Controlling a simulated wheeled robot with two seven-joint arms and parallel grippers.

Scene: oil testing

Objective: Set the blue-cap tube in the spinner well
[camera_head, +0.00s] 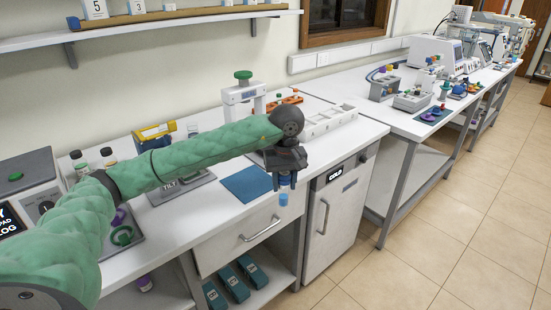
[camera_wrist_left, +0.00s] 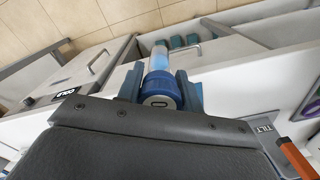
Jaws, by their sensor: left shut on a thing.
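My left gripper (camera_head: 286,176) is shut on the blue-cap tube (camera_head: 283,198). It holds the tube in the air in front of the bench's front edge, above the floor, beside the grey COLD cabinet. In the left wrist view the blue cap (camera_wrist_left: 161,88) sits between the two fingers, and the clear tube with light blue liquid (camera_wrist_left: 159,57) extends beyond it. The tube hangs cap up, roughly upright, in the head view. I cannot make out which thing is the spinner well. My right gripper is not in view.
A blue mat (camera_head: 246,184) lies on the bench just left of the gripper. A white compartment tray (camera_head: 328,121) and a white stand with a green knob (camera_head: 244,92) are behind. The COLD cabinet (camera_head: 335,215) stands below. A second bench (camera_head: 420,127) with instruments is at right.

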